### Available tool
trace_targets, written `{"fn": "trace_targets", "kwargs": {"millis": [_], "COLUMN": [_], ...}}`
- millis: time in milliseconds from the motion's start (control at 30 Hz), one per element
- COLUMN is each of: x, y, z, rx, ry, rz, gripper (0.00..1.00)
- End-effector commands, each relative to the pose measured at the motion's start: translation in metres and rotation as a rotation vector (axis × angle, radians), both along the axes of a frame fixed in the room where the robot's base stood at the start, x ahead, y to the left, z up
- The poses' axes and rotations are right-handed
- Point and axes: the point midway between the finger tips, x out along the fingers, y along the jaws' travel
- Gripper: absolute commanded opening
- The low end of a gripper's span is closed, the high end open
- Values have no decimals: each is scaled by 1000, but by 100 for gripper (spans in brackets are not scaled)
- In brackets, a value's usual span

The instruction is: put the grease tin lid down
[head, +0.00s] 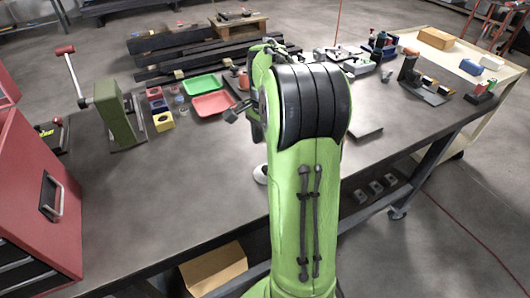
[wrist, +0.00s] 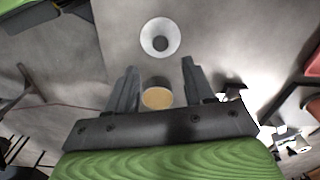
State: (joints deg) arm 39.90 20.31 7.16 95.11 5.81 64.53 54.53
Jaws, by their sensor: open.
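My gripper (wrist: 160,66) is open, with its two dark fingers apart in the wrist view. A round open tin with a tan surface inside a grey rim (wrist: 157,98) shows between the fingers, near the palm; the fingers do not appear to press on it. I cannot tell how far below the fingers it is. A white round piece with a dark centre (wrist: 160,37) lies on the grey bench beyond the fingertips. It also shows in the head view (head: 260,173), partly behind my arm. I cannot make out for certain which piece is the grease tin lid.
A green tray (head: 202,84) and a red tray (head: 213,104) lie on the bench (head: 190,190). A green press (head: 118,115) and a red tool chest (head: 35,190) stand at left. Several small bins are near the press.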

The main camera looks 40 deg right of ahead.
Motion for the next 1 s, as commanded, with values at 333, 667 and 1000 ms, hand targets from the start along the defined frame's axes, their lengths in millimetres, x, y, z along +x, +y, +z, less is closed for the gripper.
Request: {"fn": "trace_targets", "kwargs": {"millis": [333,667,1000], "x": [-9,-117,-157], "y": [50,201,228], "z": [52,83,65], "rx": [-61,-310,-399], "ry": [-52,-289,-377], "rz": [248,1267,1593], "gripper": [53,53,53]}}
